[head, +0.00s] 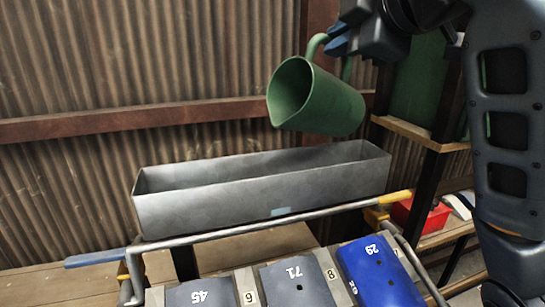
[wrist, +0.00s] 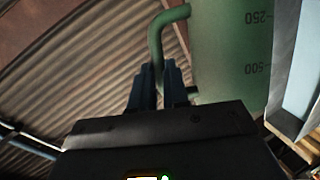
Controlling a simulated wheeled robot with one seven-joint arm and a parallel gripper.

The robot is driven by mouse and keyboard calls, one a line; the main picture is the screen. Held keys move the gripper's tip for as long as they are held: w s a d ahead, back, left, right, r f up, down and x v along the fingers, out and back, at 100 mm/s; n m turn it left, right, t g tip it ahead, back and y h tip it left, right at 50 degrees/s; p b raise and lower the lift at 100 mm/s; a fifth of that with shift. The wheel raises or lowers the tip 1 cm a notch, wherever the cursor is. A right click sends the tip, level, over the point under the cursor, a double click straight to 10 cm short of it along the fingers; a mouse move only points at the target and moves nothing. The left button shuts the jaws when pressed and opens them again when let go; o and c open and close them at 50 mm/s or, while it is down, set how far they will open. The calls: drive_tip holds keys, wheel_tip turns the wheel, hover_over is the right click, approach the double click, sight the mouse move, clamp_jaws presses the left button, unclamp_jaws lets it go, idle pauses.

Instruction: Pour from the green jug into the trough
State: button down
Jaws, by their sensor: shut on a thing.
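The green jug (head: 325,101) is held above the trough in the head view, tilted onto its side with its open mouth and spout facing left and slightly down. My gripper (head: 346,43) is shut on the jug's handle. In the wrist view my gripper (wrist: 158,88) closes around the handle, and the green jug (wrist: 228,55) shows scale marks on its side. The grey metal trough (head: 265,202) is long and open-topped, below the jug. No stream shows at the spout, and the floor of the trough is mostly hidden by its front wall.
A metal rail (head: 270,229) with blue and yellow ends runs in front of the trough. Numbered panels, grey and blue (head: 377,272), lie in front of it. A wooden shelf (head: 412,132) and a red bin (head: 416,217) stand at right. A corrugated wall (head: 150,60) is behind.

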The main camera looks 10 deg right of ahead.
sight(348, 65)
drive_tip(key=p, duration=0.1)
drive_tip(key=d+m+p, duration=0.1)
drive_tip(key=p, duration=0.1)
drive_tip(key=shift+w+d+r+g+y, duration=0.15)
drive_tip(key=shift+w+r+g+y, duration=0.15)
drive_tip(key=shift+w+g+y, duration=0.1)
drive_tip(key=shift+w+d+f+m+g+y, duration=0.15)
drive_tip(key=shift+w+d+m+g+y, duration=0.15)
drive_tip(key=shift+d+m, duration=0.2)
drive_tip(key=shift+w+d+f+m+g+y, duration=0.1)
drive_tip(key=shift+w+d+m+g+y, duration=0.1)
drive_tip(key=shift+d+m+g+y, duration=0.3)
drive_tip(key=shift+a, duration=0.15)
drive_tip(key=f+m, duration=0.1)
drive_tip(key=f+m+y, duration=0.1)
drive_tip(key=d+f+m+g, duration=0.1)
drive_tip(key=shift+w+y, duration=0.3)
drive_tip(key=shift+w, duration=0.05)
drive_tip(key=shift+f, duration=0.1)
